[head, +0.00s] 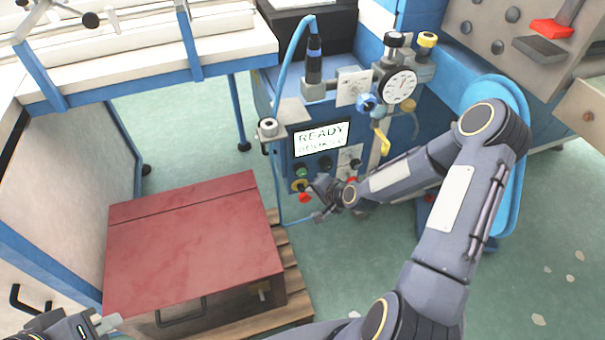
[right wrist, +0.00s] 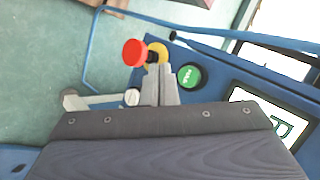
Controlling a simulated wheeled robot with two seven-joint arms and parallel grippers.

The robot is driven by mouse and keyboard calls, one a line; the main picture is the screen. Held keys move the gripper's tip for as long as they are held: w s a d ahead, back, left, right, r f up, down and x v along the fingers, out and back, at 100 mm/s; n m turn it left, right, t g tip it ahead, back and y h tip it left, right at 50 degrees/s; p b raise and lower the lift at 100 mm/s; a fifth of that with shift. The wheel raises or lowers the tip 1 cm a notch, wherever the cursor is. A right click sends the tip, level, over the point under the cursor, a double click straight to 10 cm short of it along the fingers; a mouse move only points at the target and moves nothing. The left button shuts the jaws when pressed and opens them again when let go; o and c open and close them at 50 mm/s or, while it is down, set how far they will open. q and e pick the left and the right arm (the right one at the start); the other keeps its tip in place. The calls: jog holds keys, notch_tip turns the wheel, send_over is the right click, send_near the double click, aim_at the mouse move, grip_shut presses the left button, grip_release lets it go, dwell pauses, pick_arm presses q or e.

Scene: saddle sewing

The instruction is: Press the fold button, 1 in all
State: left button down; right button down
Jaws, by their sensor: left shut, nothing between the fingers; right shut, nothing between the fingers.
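The blue machine panel (head: 285,150) carries a lit screen (head: 321,138) reading "READY", with a blurred second line. Below it is a green button (head: 301,171), which also shows in the right wrist view (right wrist: 189,76) with small white lettering I cannot read surely. A red mushroom button (head: 305,197) on a yellow base sits below it, also in the right wrist view (right wrist: 135,52). My right gripper (right wrist: 166,72) is shut and empty, its tips in front of the yellow base, left of the green button in that view. My left gripper (head: 108,324) is shut and empty at the bottom left.
A dark red-topped box (head: 190,240) stands on a wooden pallet (head: 292,285) left of the machine. A dial gauge (head: 401,86) and yellow lever (head: 382,141) stick out above my right forearm. A blue-legged table (head: 150,50) stands behind. Green floor is clear between.

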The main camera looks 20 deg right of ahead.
aim_at(301, 172)
jog(key=shift+w+d+b, duration=0.1)
jog(key=shift+w+b, duration=0.2)
jog(key=shift+w, duration=1.7)
dwell(0.5)
jog(key=shift+w, duration=0.4)
